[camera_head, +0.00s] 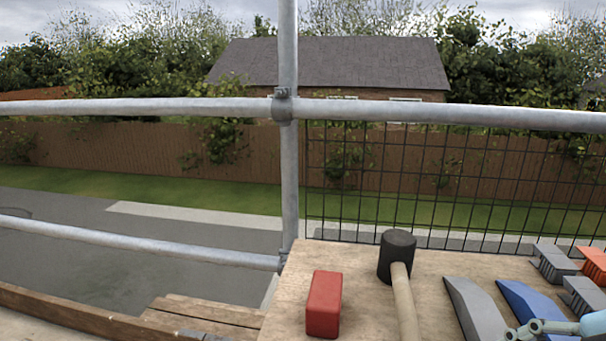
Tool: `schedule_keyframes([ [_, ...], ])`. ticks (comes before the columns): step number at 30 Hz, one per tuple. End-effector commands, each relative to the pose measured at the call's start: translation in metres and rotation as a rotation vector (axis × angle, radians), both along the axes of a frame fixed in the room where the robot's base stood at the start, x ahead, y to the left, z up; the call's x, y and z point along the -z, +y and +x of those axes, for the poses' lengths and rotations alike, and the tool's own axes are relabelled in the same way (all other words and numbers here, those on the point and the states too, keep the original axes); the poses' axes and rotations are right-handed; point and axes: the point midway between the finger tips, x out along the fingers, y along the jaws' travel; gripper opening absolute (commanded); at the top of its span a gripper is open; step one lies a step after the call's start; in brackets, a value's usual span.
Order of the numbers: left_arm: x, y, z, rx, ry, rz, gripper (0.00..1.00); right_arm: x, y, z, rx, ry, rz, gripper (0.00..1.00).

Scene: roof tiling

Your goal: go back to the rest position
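A pale blue and grey-green piece with rounded rod ends (558,326) enters at the lower right corner. It is cut off by the frame, and I cannot tell whether it is a tool or part of my own arm. A wooden board (456,263) lies in front of me. On it are a red block (323,304) and a mallet with a black head (397,256) and a pale wooden handle (405,305).
A grey wedge-shaped piece (468,308) and a blue one (531,305) lie right of the mallet, with grey and red ribbed pieces (553,263) beyond. Scaffold rails (420,111), an upright pole (289,170) and black mesh (430,190) stand behind. Planks (205,313) lie lower left.

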Motion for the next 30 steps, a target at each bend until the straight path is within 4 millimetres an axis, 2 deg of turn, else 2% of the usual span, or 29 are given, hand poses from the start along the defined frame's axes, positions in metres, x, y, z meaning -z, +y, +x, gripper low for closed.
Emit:
schedule_keyframes([
  [3,0.0,0.0,0.0,0.0,0.0,0.0,0.4,0.028,-0.006,-0.021,0.388,0.154,0.094,0.34],
  [6,0.0,0.0,0.0,0.0,0.0,0.0,0.4,0.047,-0.014,-0.04,0.703,0.258,0.153,0.34],
  [14,0.0,0.0,0.0,0.0,0.0,0.0,0.4,0.077,-0.023,-0.098,1.411,0.432,0.255,0.34],
  [15,0.001,0.0,-0.001,0.0,0.001,0.0,0.4,0.086,-0.025,-0.102,1.476,0.445,0.256,0.34],
  [18,0.003,-0.001,-0.004,0.0,0.003,-0.002,0.4,0.128,-0.03,-0.094,1.465,0.452,0.238,0.34],
  [23,0.007,-0.003,-0.008,-0.001,0.007,-0.004,0.4,0.198,-0.037,-0.092,1.474,0.474,0.221,0.34],
  [26,0.011,-0.004,-0.012,-0.003,0.01,-0.006,0.4,0.25,-0.041,-0.099,1.483,0.491,0.208,0.34],
  [30,0.016,-0.007,-0.019,-0.003,0.015,-0.009,0.4,0.336,-0.05,-0.127,1.498,0.521,0.184,0.34],
])
